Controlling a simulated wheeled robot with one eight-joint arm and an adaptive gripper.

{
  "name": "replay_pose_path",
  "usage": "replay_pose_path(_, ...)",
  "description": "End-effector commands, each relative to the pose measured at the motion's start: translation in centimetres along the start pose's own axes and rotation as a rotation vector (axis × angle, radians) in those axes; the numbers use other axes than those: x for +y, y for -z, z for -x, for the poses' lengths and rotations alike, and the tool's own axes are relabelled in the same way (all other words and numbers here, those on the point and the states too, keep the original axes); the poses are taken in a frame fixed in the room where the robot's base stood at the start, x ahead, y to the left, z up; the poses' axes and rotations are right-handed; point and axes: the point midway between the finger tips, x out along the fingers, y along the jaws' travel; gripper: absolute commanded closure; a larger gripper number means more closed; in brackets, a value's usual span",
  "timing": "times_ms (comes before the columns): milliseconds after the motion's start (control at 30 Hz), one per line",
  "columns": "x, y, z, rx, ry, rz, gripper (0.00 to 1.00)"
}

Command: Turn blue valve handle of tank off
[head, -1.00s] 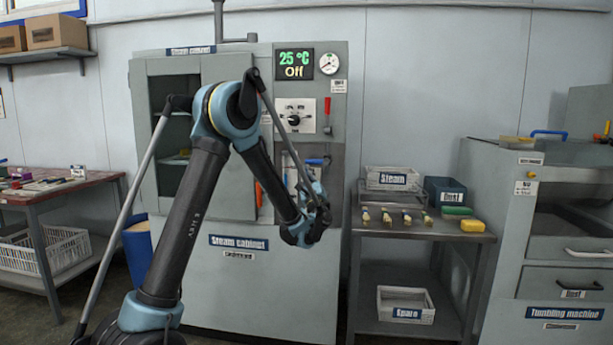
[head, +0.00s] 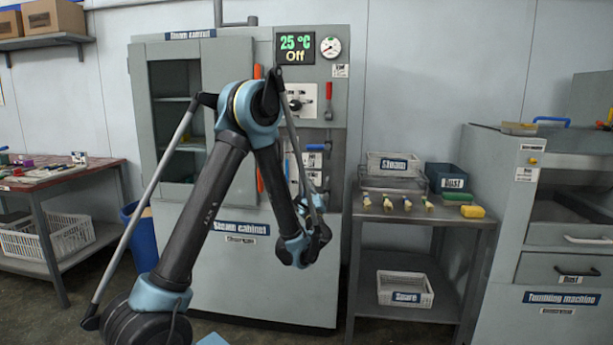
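The steam cabinet (head: 240,285) stands in front of me. A small blue handle (head: 316,147) sits in the recess at its right side, below the control panel. It looks roughly horizontal. A red lever handle (head: 329,92) hangs upright higher up. My arm crosses in front of the cabinet. My gripper (head: 317,198) is at the arm's end, below the blue handle and apart from it in the picture. Its fingers are dark and partly hidden behind my arm links, so I cannot tell whether they are open. The valve body is partly covered by my arm.
The display (head: 296,48) reads 25 °C and Off, with a dial gauge (head: 331,47) beside it. A metal side table (head: 440,228) with several small yellow-tipped tools is at right. The tumbling machine (head: 560,250) stands further right. A red-topped bench (head: 75,172) is at left.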

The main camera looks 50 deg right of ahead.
Motion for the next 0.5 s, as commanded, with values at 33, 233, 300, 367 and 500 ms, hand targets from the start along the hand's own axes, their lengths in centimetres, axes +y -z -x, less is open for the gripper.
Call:
replay_pose_path(33, 0.1, 0.0, 0.7, 0.0, 0.001, 0.001, 1.0)
replay_pose_path(233, 0.6, -0.2, 2.1, -0.001, -0.001, -0.002, 1.0)
replay_pose_path(300, 0.7, -0.2, 2.3, -0.001, -0.001, -0.002, 1.0)
replay_pose_path(367, 0.7, -0.2, 2.4, -0.001, -0.001, -0.002, 1.0)
replay_pose_path(500, 0.7, -0.2, 2.4, -0.001, -0.001, -0.002, 1.0)
